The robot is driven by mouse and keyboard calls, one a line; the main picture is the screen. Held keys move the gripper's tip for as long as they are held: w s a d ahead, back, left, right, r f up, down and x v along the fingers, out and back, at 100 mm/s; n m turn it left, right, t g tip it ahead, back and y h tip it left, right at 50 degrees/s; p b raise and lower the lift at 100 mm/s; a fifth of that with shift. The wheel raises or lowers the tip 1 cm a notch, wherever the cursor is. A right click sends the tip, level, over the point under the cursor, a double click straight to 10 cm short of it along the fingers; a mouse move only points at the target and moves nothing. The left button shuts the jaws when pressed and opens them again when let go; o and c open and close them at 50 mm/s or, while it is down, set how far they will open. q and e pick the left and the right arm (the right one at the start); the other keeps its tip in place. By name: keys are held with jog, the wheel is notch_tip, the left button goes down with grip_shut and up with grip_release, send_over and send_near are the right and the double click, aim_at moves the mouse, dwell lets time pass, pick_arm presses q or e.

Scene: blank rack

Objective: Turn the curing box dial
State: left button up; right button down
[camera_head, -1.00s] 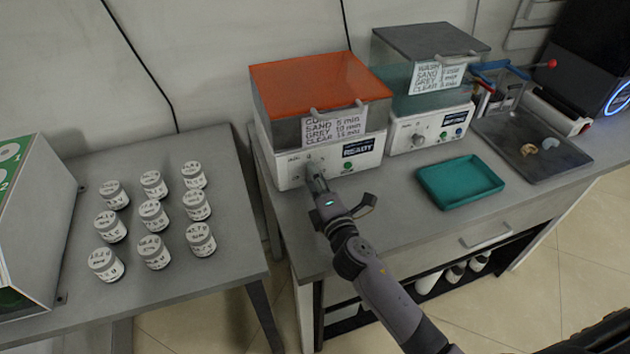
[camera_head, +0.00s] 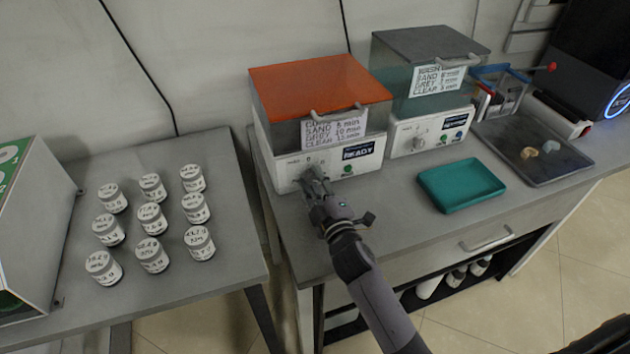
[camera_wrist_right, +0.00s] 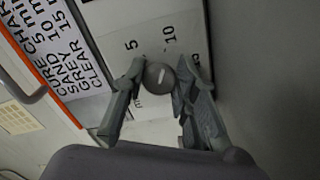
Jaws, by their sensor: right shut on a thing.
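The curing box (camera_head: 320,95) has an orange lid, a white base and a front label with times; its small screen reads READY. Its round grey dial (camera_wrist_right: 159,77) shows in the right wrist view, with a light pointer line and the marks 5 and 10 printed around it. My right gripper (camera_wrist_right: 156,88) has one finger on each side of the dial and is shut on it. In the head view the right gripper (camera_head: 313,178) is at the left of the front panel and hides most of the dial. My left gripper is not in view.
A similar wash box (camera_head: 425,80) with a grey lid stands to the right. A teal tray (camera_head: 461,184) and a dark metal tray (camera_head: 560,164) lie on the bench. Several white-lidded jars (camera_head: 151,217) stand on the left table. A green button (camera_head: 348,169) is right of the dial.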

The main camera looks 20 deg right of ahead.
jog(key=shift+f, duration=0.1)
dwell(0.4)
jog(key=c, duration=1.3)
grip_release()
jog(key=shift+s, duration=0.1)
jog(key=s, duration=1.2)
jog(key=shift+d, duration=0.2)
